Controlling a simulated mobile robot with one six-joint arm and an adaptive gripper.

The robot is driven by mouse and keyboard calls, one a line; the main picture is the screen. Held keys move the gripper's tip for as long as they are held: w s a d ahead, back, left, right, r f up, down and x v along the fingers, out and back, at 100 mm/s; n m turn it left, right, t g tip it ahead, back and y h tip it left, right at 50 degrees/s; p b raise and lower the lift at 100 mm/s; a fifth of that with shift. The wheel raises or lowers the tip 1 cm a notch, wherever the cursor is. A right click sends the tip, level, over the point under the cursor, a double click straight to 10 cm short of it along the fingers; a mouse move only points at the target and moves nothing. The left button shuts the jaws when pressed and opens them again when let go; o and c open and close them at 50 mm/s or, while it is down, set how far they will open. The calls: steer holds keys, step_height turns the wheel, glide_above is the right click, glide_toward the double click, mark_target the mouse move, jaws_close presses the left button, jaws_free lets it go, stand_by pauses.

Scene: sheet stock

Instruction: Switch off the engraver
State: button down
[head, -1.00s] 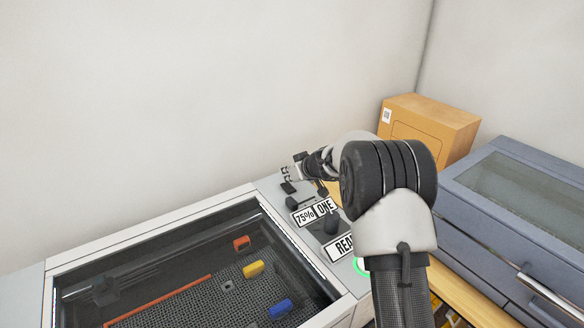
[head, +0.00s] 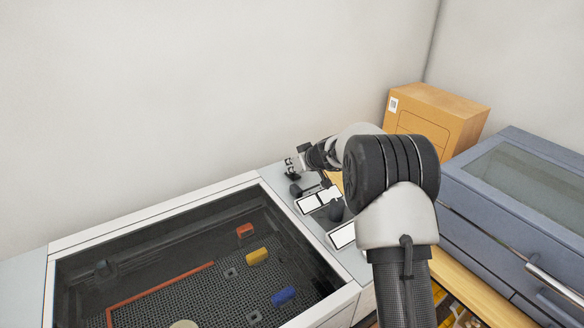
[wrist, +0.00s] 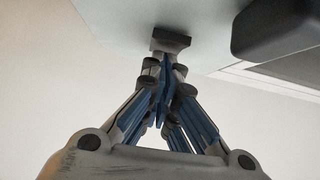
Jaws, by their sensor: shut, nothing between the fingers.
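The engraver (head: 155,211) has a white frame and a dark window, with a control strip on its right side. The strip carries dark knobs (head: 336,212) and pale displays (head: 322,197) that are blank in the head view. A small dark switch (head: 292,177) sits at the strip's far end; it shows as a dark block in the wrist view (wrist: 170,40). My gripper (wrist: 165,66) is shut and empty, its fingertips at this block. I cannot tell whether they touch it. In the head view my gripper (head: 291,168) is small, and my arm hides part of the strip.
Yellow (head: 257,256), blue (head: 284,296) and orange (head: 245,230) pieces lie on the bed behind the window. A cardboard box (head: 438,115) and a blue-grey cabinet (head: 520,190) with a handle stand at right. A wall rises behind the engraver.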

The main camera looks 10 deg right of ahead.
mark_target(296, 178)
steer(key=shift+s+f+b, duration=0.1)
steer(key=shift+s+b, duration=0.1)
steer(key=shift+b, duration=0.25)
steer(key=shift+s+d+f+b, duration=0.1)
steer(key=shift+s+d+b, duration=0.2)
steer(key=shift+s+b, duration=0.45)
steer(key=shift+w, duration=0.1)
steer(key=r, duration=0.1)
steer(key=r+p, duration=0.1)
steer(key=r, duration=0.1)
steer(key=s+r, duration=0.1)
steer(key=r, duration=0.1)
steer(key=shift+d+r, duration=0.2)
steer(key=shift+d, duration=0.05)
steer(key=v, duration=0.8)
steer(key=shift+s+d, duration=0.2)
steer(key=shift+s, duration=0.25)
steer(key=shift+w+b, duration=0.15)
steer(key=shift+b, duration=0.5)
